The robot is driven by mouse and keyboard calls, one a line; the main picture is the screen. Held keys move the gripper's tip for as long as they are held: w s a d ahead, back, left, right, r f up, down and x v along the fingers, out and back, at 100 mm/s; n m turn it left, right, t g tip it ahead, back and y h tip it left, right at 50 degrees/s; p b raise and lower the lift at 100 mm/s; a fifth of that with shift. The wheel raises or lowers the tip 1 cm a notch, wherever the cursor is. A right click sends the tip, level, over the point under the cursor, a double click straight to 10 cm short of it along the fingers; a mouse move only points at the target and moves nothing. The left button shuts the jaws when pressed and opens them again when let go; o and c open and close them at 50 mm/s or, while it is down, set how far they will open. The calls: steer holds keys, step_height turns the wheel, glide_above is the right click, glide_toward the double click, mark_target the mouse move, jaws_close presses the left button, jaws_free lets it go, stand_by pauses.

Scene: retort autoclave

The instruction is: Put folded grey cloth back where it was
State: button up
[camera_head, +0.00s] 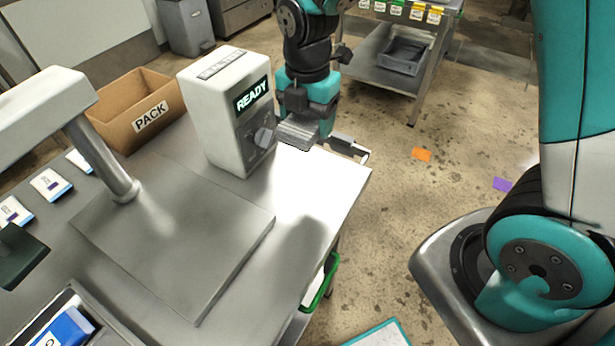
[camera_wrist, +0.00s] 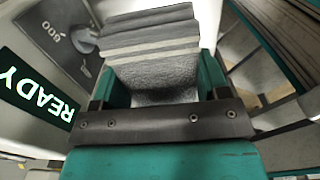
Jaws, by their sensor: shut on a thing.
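The folded grey cloth (camera_head: 298,133) is held in my gripper (camera_head: 302,118), above the right back edge of the steel table. In the wrist view the cloth (camera_wrist: 152,55) shows as grey layered folds between the teal fingers of my gripper (camera_wrist: 152,95). The gripper is shut on it. The cloth is close to the right side of the white READY box (camera_head: 215,115); I cannot tell whether they touch. Whether the cloth touches the table top is also unclear.
A cardboard PACK box (camera_head: 125,108) stands behind and left of the READY box. A steel plate (camera_head: 165,235) with a post lies on the table. The table top (camera_head: 315,190) is bare right of the READY box. A shelf cart (camera_head: 390,70) stands behind.

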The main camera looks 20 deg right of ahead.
mark_target(308, 183)
step_height(308, 183, down, 16)
steer(key=shift+r+p, duration=0.1)
steer(key=shift+p, duration=0.45)
steer(key=o, duration=1)
steer(key=shift+c, duration=0.2)
step_height(308, 183, up, 12)
steer(key=b, duration=0.2)
steer(key=s+a+r+m+y, duration=0.2)
steer(key=s+r+m, duration=0.5)
steer(key=s+m, duration=0.2)
steer(key=s+a+r+m+y, duration=0.2)
steer(key=s+r+m, duration=0.6)
steer(key=s+m, duration=0.1)
steer(key=shift+s+a+r, duration=0.15)
steer(key=shift+s+a, duration=0.2)
